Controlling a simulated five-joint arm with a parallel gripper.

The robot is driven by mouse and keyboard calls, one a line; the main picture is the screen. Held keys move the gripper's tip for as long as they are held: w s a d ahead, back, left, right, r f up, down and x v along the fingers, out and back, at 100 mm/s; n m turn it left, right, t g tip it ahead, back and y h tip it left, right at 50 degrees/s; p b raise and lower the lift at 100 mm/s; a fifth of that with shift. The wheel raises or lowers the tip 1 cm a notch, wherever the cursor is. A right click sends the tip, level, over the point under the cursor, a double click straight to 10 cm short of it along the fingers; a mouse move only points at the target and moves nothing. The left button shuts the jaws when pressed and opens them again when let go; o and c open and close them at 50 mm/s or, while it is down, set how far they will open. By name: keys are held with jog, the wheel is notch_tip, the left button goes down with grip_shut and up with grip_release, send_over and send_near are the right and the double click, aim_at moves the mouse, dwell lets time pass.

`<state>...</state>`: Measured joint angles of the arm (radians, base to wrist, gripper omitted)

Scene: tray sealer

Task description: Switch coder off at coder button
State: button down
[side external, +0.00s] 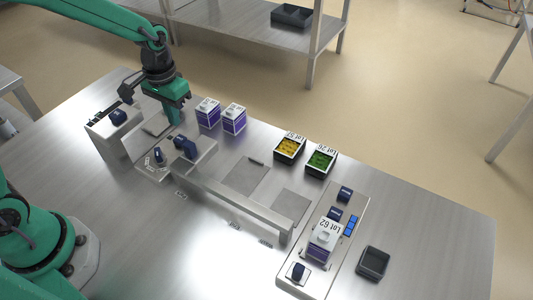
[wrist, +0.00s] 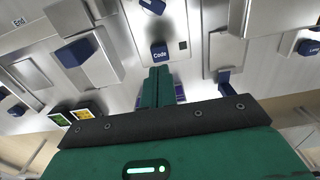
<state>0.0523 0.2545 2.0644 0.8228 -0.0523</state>
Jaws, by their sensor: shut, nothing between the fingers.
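The coder button (wrist: 159,52) is a dark blue block marked "Code" on a bright metal face. In the wrist view it lies just beyond my gripper (wrist: 158,70), whose two green fingers are shut together and empty. Whether the tips touch the button I cannot tell. In the side view my gripper (side external: 174,122) points down at the back left of the steel table, behind the metal station. I cannot make out the coder button there; the fingers and housing seem to hide it.
A blue block (side external: 185,146) and blue knob (side external: 157,153) sit on the station near my gripper. A metal box with a blue button (side external: 118,117) stands left. Purple cartons (side external: 208,113) stand close right. Yellow (side external: 289,149) and green (side external: 321,161) filled trays are farther right.

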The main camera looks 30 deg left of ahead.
notch_tip(320, 180, up, 8)
jog(key=shift+r, duration=0.25)
dwell(0.8)
jog(key=s+a+r+t, duration=0.1)
jog(key=s+r+t, duration=0.1)
jog(key=s, duration=0.6)
jog(key=s+a+r+t, duration=0.1)
jog(key=s+r+t, duration=0.2)
jog(key=s, duration=0.4)
jog(key=shift+s+r+t, duration=0.3)
jog(key=shift+s+r, duration=0.1)
jog(key=shift+r, duration=0.25)
dwell(0.8)
